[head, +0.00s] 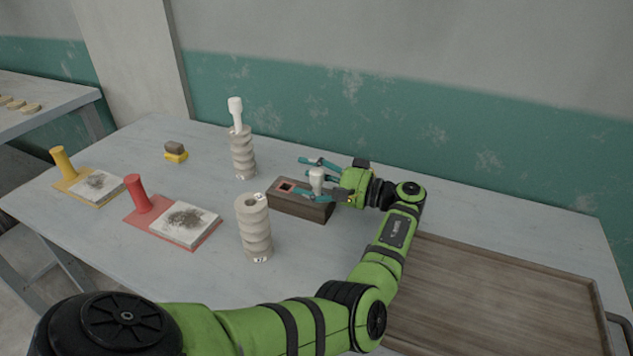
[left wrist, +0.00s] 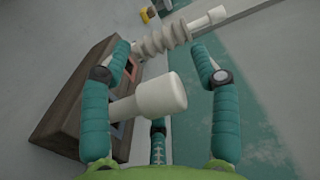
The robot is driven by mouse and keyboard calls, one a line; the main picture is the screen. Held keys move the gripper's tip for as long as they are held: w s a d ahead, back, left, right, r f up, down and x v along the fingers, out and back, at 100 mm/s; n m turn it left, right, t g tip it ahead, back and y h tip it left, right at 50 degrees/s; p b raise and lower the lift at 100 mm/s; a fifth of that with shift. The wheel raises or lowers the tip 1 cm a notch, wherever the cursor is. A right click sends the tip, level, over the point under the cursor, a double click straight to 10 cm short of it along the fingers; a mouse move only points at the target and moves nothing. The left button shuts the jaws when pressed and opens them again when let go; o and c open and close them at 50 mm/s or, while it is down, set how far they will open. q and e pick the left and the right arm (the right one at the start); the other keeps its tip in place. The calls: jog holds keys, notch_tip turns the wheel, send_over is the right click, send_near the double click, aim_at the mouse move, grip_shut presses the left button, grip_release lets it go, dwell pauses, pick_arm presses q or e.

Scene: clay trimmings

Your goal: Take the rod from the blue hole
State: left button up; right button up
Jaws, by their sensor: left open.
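A white rod with a thicker head (head: 317,181) stands in a dark wooden block (head: 300,206) on the table. In the left wrist view the rod (left wrist: 160,97) leaves the block (left wrist: 68,105) at a hole with a blue edge (left wrist: 117,129). Another hole, with a red-orange edge (head: 286,187), is empty. My left gripper (head: 302,177) is open, its teal fingers spread on either side of the rod. In the left wrist view the rod lies between the fingers (left wrist: 161,50), with gaps visible. My right gripper is out of view.
A ribbed pale stack (head: 242,153) with a white rod on top (head: 236,113) stands behind the block. Another ribbed stack (head: 254,230) stands in front, left. A red stamp-like tool (head: 138,194) and a yellow one (head: 63,161) stand farther left. A wooden tray (head: 490,295) lies right.

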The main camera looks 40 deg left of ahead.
pick_arm(q)
jog(key=shift+a, duration=0.2)
jog(key=c, duration=1.2)
jog(key=shift+c, duration=0.2)
